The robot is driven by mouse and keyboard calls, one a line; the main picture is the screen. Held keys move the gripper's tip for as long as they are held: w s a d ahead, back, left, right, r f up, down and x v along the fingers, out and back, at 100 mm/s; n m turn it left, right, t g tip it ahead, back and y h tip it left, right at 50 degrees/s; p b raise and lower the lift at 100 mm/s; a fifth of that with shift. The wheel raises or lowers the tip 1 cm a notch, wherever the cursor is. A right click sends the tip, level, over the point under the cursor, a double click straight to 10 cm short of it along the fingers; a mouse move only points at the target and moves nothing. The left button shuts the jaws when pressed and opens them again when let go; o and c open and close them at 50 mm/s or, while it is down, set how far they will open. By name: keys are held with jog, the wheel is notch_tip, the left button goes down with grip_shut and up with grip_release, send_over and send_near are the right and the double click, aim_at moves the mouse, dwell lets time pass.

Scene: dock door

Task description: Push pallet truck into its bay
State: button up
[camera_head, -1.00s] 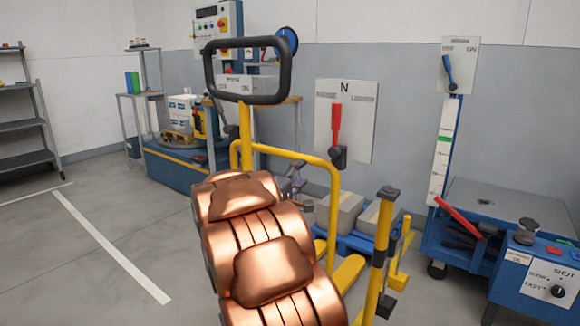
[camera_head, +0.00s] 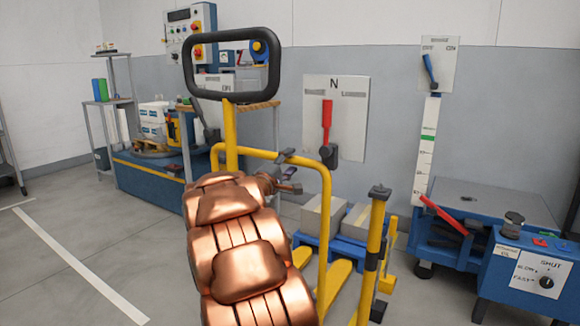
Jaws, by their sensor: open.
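The pallet truck has a black loop handle (camera_head: 186,72) on a yellow upright (camera_head: 230,140), in the middle left of the head view. A bent yellow tube (camera_head: 324,215) and low yellow forks (camera_head: 338,275) show right of my copper-coloured arm; the arm hides much of the truck's lower part. My gripper (camera_head: 291,187) shows only in part past the arm's far end, close to the yellow tube. It is open; I cannot tell whether it touches the tube. No bay outline can be made out clearly.
A yellow post (camera_head: 371,260) with a black cap stands right of the forks. A blue pallet with grey boxes (camera_head: 323,213) lies behind. A blue lift table (camera_head: 490,215) stands right, a blue bench (camera_head: 150,180) left. Floor with a white line (camera_head: 80,265) is open at left.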

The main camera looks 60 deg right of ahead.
jog(key=shift+d+r, duration=0.15)
jog(key=shift+d, duration=0.35)
grip_shut()
dwell(0.5)
